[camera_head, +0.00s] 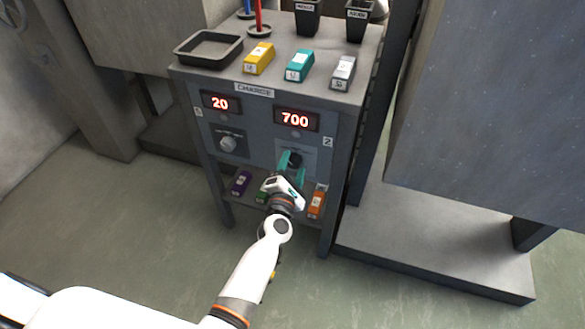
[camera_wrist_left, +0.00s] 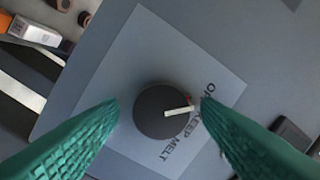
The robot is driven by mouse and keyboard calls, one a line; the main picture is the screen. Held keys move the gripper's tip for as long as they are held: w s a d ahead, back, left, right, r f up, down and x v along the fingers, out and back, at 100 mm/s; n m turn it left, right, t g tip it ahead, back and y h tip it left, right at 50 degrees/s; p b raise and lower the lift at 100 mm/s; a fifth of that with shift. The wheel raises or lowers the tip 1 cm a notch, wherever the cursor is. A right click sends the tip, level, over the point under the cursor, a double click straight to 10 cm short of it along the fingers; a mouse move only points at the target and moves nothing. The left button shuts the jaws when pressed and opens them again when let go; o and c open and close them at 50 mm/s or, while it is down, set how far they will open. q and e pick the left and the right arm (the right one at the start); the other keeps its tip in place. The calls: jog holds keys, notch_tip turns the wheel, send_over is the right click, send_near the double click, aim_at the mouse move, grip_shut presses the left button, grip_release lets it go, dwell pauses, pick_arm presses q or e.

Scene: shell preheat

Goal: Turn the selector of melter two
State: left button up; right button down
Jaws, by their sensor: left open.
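The selector of melter two is a dark round knob with a pale pointer line. In the left wrist view the knob (camera_wrist_left: 160,112) sits on a light square plate (camera_wrist_left: 135,45) with lettering that reads roughly "KEEP" and "MELT". The pointer aims toward the lettering side. My left gripper (camera_wrist_left: 160,110) is open, its green fingers on either side of the knob with no clear contact. In the head view my left gripper (camera_head: 291,168) is in front of the knob (camera_head: 295,158), under the display reading 700 (camera_head: 295,119). My right gripper is not in view.
Melter one's knob (camera_head: 228,143) and its display reading 20 (camera_head: 220,102) are to the left. A tray (camera_head: 208,62), coloured blocks and dark cups stand on top.

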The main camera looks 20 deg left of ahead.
pick_arm(q)
jog(key=c, duration=1)
